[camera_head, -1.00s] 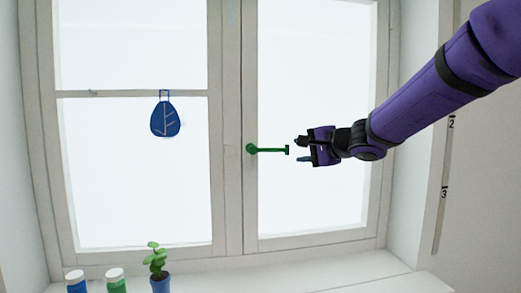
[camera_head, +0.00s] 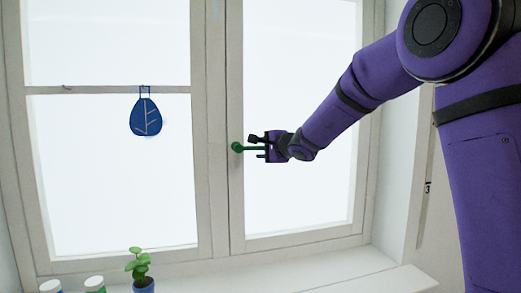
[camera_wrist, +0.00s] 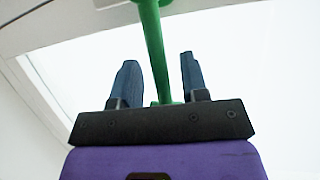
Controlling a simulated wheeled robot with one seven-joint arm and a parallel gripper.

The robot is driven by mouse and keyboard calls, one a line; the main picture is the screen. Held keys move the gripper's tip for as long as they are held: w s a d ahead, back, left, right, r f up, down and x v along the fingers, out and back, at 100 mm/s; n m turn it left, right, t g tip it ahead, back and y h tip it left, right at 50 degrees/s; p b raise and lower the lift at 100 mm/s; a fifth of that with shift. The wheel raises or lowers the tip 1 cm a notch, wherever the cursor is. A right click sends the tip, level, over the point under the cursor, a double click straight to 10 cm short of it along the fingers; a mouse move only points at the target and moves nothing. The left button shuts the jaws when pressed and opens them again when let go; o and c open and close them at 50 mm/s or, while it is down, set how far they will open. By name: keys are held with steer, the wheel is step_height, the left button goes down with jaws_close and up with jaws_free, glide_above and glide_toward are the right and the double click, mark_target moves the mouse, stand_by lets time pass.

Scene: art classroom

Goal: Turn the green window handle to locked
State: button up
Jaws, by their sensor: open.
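The green window handle (camera_head: 238,147) sits on the middle frame of the window (camera_head: 234,190), with its lever pointing right, about level. In the wrist view the lever (camera_wrist: 154,50) runs between my two fingers. My gripper (camera_head: 258,148) reaches in from the right and is open around the lever, with one finger on each side. In the wrist view gaps show between the lever and both fingers of my gripper (camera_wrist: 157,75). The outer end of the lever is hidden behind my gripper's palm edge.
A small plant in a blue pot (camera_head: 139,267) and two white-lidded jars (camera_head: 95,284) stand on the sill below. The sill (camera_head: 330,270) is clear to the right.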

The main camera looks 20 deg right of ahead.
steer(key=shift+w+a+f, duration=0.1)
steer(key=shift+w+a, duration=0.1)
steer(key=shift+w, duration=0.35)
jaws_close()
